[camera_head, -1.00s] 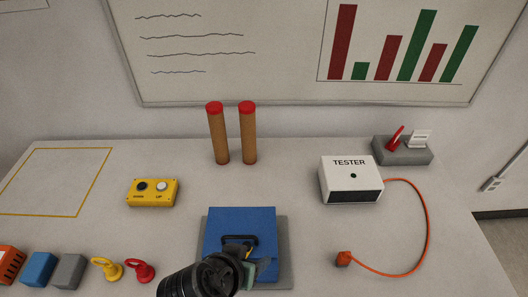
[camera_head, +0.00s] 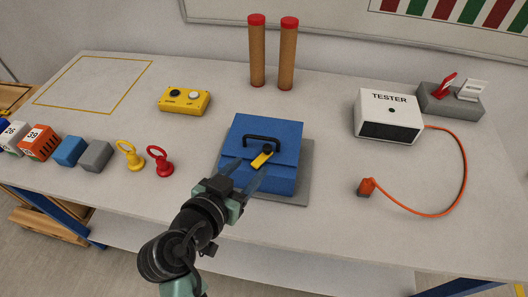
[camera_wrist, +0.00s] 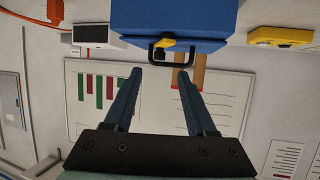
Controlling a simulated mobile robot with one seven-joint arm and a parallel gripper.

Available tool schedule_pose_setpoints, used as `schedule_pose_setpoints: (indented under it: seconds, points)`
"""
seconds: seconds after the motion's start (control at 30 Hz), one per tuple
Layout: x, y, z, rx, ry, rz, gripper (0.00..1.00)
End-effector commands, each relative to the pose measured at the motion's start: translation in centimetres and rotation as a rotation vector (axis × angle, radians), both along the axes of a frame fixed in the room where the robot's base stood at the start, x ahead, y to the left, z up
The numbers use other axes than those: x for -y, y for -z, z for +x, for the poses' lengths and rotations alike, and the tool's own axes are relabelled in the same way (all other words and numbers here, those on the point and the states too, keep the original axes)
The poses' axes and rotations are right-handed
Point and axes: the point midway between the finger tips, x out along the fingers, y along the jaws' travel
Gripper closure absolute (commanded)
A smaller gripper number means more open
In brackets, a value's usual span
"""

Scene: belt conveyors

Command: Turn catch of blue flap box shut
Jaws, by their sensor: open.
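The blue flap box (camera_head: 272,132) stands shut on a grey plate (camera_head: 302,160) near the table's front edge. A black handle (camera_head: 262,139) and a yellow catch (camera_head: 261,160) with a dark pivot are on it. The catch lies slanted, its free end pointing down-left. My gripper (camera_head: 249,174) is open and empty at the front of the box, its fingers pointing toward it close to the catch. In the wrist view the box (camera_wrist: 172,18) appears upside down beyond the fingertips (camera_wrist: 159,71), with the catch (camera_wrist: 166,43) between their lines. Contact cannot be told.
Left of the box are red (camera_head: 160,163) and yellow (camera_head: 129,156) ring pieces and several small blocks. A yellow button box (camera_head: 184,100) and two brown posts (camera_head: 272,55) stand behind. The tester (camera_head: 388,116) and its orange cable (camera_head: 464,175) are at right.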

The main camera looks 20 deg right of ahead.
Motion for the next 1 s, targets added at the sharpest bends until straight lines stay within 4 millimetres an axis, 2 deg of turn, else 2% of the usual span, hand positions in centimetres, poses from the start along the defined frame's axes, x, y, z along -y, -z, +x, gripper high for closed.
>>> schedule_pose_setpoints:
  seconds: [0.2,0.4,0.83,1.0]
  points:
    - [3.3,1.7,2.8,-0.001,0.004,0.000,0.44]
    - [5.1,2.7,4.4,-0.001,0.003,0.001,0.44]
    - [5.6,3.2,5.0,-0.001,0.000,0.001,0.44]
    - [5.6,3.2,5.0,-0.001,0.000,0.001,0.74]
